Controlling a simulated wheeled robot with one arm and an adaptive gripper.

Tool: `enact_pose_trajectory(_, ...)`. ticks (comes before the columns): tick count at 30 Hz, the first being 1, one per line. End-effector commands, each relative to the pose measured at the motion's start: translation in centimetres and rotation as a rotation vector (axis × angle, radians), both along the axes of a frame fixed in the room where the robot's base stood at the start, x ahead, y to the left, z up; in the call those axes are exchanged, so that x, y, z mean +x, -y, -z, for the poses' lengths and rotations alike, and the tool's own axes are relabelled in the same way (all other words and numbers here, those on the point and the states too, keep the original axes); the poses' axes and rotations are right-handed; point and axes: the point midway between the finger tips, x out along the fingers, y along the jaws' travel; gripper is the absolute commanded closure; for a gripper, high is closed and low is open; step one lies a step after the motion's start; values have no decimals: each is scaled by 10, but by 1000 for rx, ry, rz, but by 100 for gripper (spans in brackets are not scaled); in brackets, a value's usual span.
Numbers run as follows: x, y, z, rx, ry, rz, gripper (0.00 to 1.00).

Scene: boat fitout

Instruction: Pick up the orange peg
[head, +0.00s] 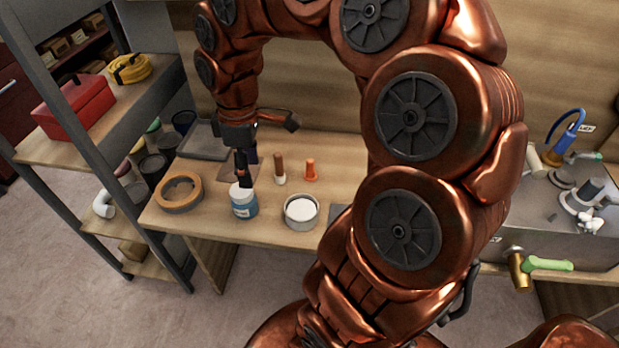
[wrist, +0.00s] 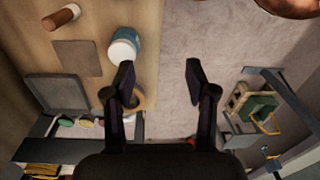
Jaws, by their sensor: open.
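The orange peg (head: 311,170) stands upright on the wooden bench (head: 345,163) in the head view, right of a brown cylinder with a pale end (head: 279,168). My gripper (head: 246,168) is left of the peg, above the bench near a blue-labelled jar (head: 243,202). In the wrist view my gripper (wrist: 160,72) has its two dark fingers wide apart with nothing between them. The peg is outside the wrist view, which shows the brown cylinder (wrist: 62,17) and the jar (wrist: 123,48) at upper left.
A white-topped can (head: 301,212) stands in front of the peg. A tape roll (head: 179,192) and a grey tray (head: 205,140) lie to the left. A shelf with a red toolbox (head: 75,103) stands farther left. A grey box (head: 560,220) stands at right.

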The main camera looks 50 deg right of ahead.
Motion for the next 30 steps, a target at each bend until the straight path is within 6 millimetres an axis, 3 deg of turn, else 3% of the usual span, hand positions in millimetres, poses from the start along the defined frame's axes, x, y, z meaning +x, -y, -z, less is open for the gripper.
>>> enact_pose_trajectory(1, 16, 18, 18, 7, 12, -31, 44)
enact_pose_trajectory(3, 33, 45, 32, 10, 25, -85, 44)
enact_pose_trajectory(7, 56, 101, 64, 7, 46, -164, 44)
enact_pose_trajectory(12, 66, 173, 105, -9, 49, -235, 44)
enact_pose_trajectory(15, 63, 203, 124, -14, 39, -260, 44)
enact_pose_trajectory(21, 58, 233, 142, -23, 31, -283, 44)
enact_pose_trajectory(30, 57, 234, 167, -22, 28, -289, 44)
